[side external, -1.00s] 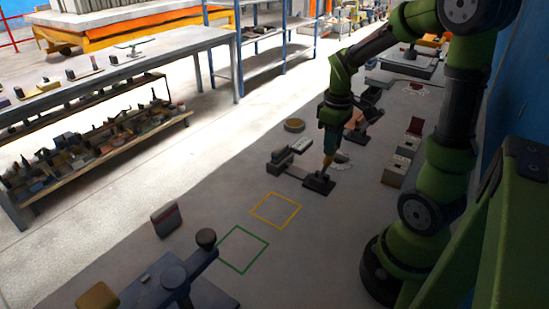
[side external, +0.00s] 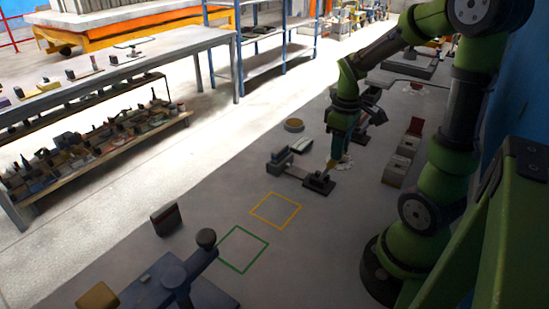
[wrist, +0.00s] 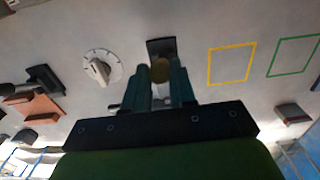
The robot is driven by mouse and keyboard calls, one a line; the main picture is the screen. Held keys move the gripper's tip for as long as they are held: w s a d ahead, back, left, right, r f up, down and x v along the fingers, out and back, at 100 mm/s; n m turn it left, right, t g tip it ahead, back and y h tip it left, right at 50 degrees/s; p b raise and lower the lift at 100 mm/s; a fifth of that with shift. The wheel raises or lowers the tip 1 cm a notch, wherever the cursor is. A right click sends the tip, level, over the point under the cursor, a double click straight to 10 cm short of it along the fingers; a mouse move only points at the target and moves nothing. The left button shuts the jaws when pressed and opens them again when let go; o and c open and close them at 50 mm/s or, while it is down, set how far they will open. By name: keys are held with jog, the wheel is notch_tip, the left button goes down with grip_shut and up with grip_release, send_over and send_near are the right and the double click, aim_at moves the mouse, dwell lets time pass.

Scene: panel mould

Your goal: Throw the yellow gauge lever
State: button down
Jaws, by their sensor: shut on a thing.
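My gripper (side external: 333,166) points down near a dark base plate (side external: 319,184) on the bench. In the wrist view its two teal fingers (wrist: 161,84) are closed around a dull yellow, round-ended lever knob (wrist: 160,70). The dark base (wrist: 161,47) shows just beyond the knob. In the side view the fingers hide the lever, so its tilt is hard to tell.
A white dial with a handle (wrist: 98,68) lies beside the gripper. A yellow outlined square (side external: 276,210) and a green one (side external: 243,249) mark clear bench. A dark lever fixture (side external: 180,278) stands in front; grey boxes (side external: 397,169) stand at right.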

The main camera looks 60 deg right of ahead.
jog(key=shift+s+f, duration=0.2)
jog(key=shift+s, duration=0.45)
jog(key=shift+s+f, duration=0.15)
jog(key=shift+s, duration=0.05)
jog(key=c, duration=0.9)
grip_release()
jog(key=shift+w, duration=0.1)
jog(key=shift+r, duration=3.55)
